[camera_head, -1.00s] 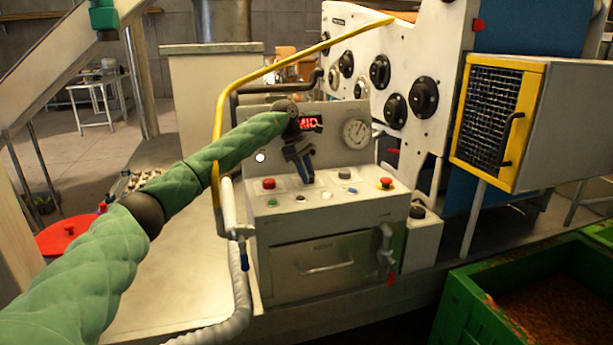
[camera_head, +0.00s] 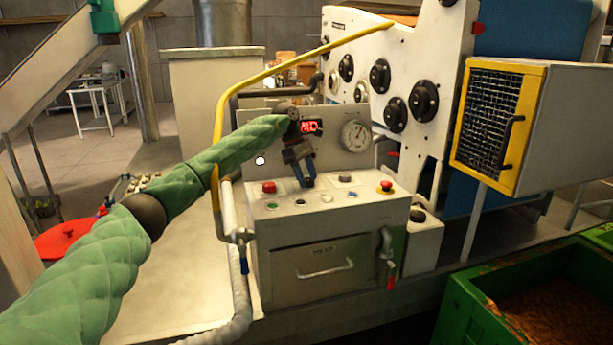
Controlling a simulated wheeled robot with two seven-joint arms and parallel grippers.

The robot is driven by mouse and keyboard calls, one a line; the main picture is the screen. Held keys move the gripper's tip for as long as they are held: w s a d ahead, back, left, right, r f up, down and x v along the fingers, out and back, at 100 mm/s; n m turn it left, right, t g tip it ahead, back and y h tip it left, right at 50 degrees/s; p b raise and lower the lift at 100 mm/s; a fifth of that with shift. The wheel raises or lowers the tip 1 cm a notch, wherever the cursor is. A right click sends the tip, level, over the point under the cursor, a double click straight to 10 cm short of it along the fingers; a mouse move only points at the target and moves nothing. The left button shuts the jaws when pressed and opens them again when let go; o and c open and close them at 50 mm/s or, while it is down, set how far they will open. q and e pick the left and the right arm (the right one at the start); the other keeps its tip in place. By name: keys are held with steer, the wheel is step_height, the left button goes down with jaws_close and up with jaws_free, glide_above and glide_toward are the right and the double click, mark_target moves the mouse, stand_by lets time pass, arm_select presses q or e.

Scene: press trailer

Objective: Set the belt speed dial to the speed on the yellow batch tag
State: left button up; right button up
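My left gripper (camera_head: 305,172) reaches in front of the grey control panel (camera_head: 355,165), with its fingers pointing down just above the panel's ledge. I cannot tell whether the fingers are apart or closed, or whether they touch anything. The belt speed dial cannot be made out; it may be hidden behind my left wrist and gripper. A red lit display (camera_head: 311,126) shows partly beside my wrist, and its text seems to end in "ID". A round white gauge (camera_head: 356,135) is right of it. No yellow batch tag can be made out. My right gripper is not in view.
The ledge carries a red button (camera_head: 269,187), a red-and-yellow stop button (camera_head: 386,186) and small buttons. A yellow rail (camera_head: 218,130) stands left of the panel. A yellow-framed mesh box (camera_head: 490,115) and a green crate (camera_head: 470,305) are at the right.

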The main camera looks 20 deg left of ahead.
arm_select(q)
steer(key=shift+r, duration=0.1)
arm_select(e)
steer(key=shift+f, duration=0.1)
arm_select(q)
steer(key=shift+a+r, duration=0.15)
steer(key=shift+r, duration=0.15)
steer(key=b+v, duration=0.1)
steer(key=v, duration=0.6)
steer(key=shift+b, duration=0.3)
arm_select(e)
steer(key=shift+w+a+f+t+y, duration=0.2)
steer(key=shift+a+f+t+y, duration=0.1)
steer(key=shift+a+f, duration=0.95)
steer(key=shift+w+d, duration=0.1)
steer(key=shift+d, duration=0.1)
